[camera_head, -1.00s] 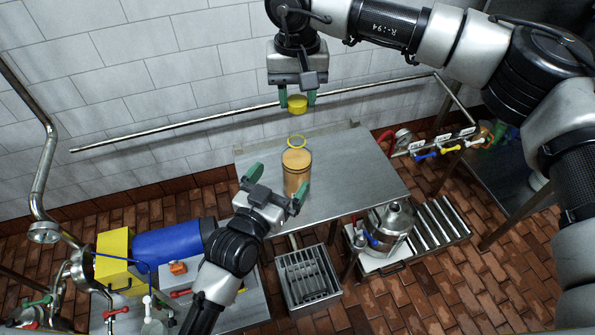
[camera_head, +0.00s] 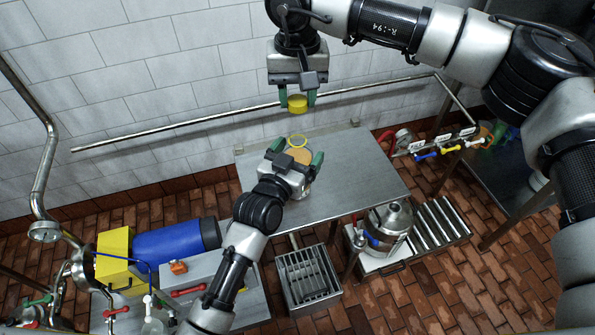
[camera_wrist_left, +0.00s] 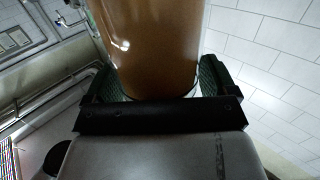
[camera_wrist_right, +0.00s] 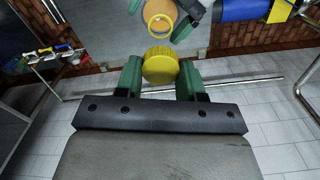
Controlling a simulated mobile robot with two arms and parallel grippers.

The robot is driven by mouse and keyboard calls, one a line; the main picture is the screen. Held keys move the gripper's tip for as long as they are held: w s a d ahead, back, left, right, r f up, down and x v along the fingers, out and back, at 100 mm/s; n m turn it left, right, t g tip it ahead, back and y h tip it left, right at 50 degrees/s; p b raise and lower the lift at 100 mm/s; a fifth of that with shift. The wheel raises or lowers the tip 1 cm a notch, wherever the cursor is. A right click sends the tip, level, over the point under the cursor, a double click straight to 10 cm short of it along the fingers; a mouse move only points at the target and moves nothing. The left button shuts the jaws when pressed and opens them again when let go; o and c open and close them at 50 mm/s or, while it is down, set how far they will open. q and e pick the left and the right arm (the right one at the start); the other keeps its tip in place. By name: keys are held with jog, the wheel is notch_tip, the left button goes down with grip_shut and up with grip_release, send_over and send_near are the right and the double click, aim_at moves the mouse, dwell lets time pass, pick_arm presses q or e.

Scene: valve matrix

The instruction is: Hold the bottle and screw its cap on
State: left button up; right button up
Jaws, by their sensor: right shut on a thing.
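The bottle (camera_head: 301,155) stands upright on the steel table, brown inside, mostly hidden by my left gripper in the head view. In the left wrist view the brown bottle (camera_wrist_left: 155,45) fills the space between the jaws. My left gripper (camera_head: 296,158) is open, its green fingers on either side of the bottle; contact is not clear. My right gripper (camera_head: 298,100) is shut on the yellow cap (camera_head: 298,104) and holds it in the air above and behind the bottle. The cap (camera_wrist_right: 160,65) sits between the green fingers in the right wrist view.
A yellow ring (camera_head: 298,141) shows by the bottle's top. The steel table (camera_head: 355,180) is otherwise clear. A wall rail (camera_head: 190,125) runs behind it. Valves with coloured handles (camera_head: 450,148) are at the right; a blue motor (camera_head: 175,241) is at lower left.

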aim_at(297, 133)
pick_arm(q)
jog(key=c, duration=1.1)
pick_arm(e)
jog(key=shift+f, duration=2.45)
jog(key=shift+f, duration=0.1)
jog(key=shift+f, duration=0.8)
jog(key=shift+f, duration=0.55)
